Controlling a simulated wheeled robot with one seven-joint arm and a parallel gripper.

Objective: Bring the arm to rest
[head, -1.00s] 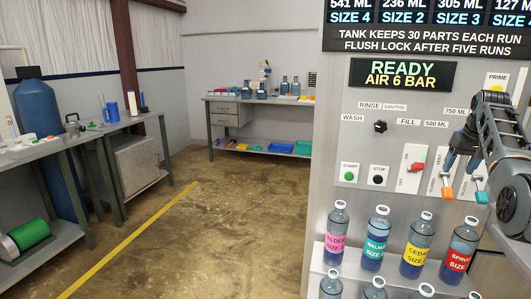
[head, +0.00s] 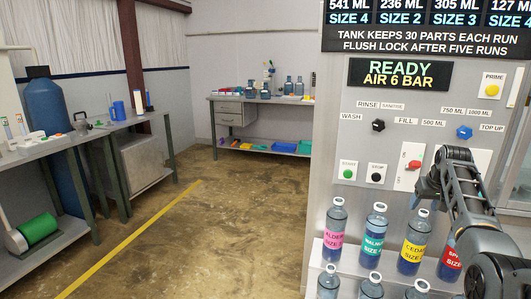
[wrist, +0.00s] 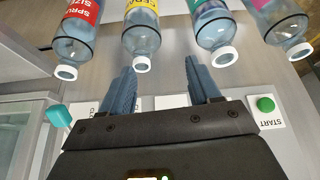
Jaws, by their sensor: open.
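My gripper (head: 420,192) is in front of the lower part of the machine's control panel (head: 380,100), at the right of the head view. In the wrist view, my gripper (wrist: 165,75) shows two blue-grey fingers spread apart with nothing between them. Bottle caps show beyond the fingertips, apart from them. My arm hides part of the switches in the head view.
Labelled bottles, alder (head: 335,230), walnut (head: 373,236), cedar (head: 413,248) and spruce (head: 449,262), stand on a shelf below the panel. A green start button (wrist: 265,104) and a teal handle (wrist: 58,116) flank my gripper. The floor (head: 220,220) is clear.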

